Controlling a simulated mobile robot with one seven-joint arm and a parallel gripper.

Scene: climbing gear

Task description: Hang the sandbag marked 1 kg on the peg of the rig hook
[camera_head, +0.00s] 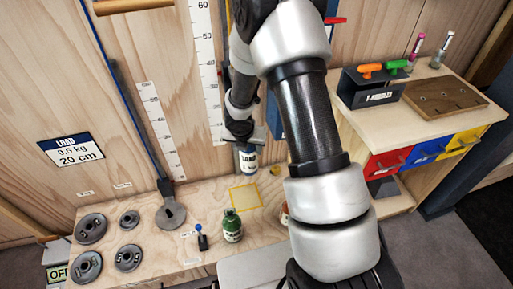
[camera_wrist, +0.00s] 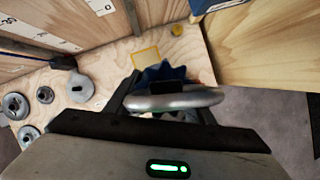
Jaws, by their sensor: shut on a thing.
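My gripper (camera_head: 246,141) is shut on a white sandbag with a dark blue label (camera_head: 248,160), held upright above the back of the bench. In the wrist view, the fingers of my gripper (camera_wrist: 168,88) are at the bag's metal ring (camera_wrist: 173,101), above its gathered dark blue top (camera_wrist: 163,71). The bag's weight mark is too small to read. A green sandbag (camera_head: 232,227) stands on the bench, below and left of the held one. A blue cord ends in a dark fitting (camera_head: 166,187) at a slotted grey disc (camera_head: 170,213). I cannot make out the rig hook's peg for certain.
Several grey disc weights (camera_head: 91,228) lie at the bench's left. A yellow square outline (camera_head: 245,196) marks bare wood. A small blue-topped item (camera_head: 202,238) stands beside the green sandbag. Rulers (camera_head: 208,60) line the back wall. A drawer cabinet (camera_head: 420,155) stands right.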

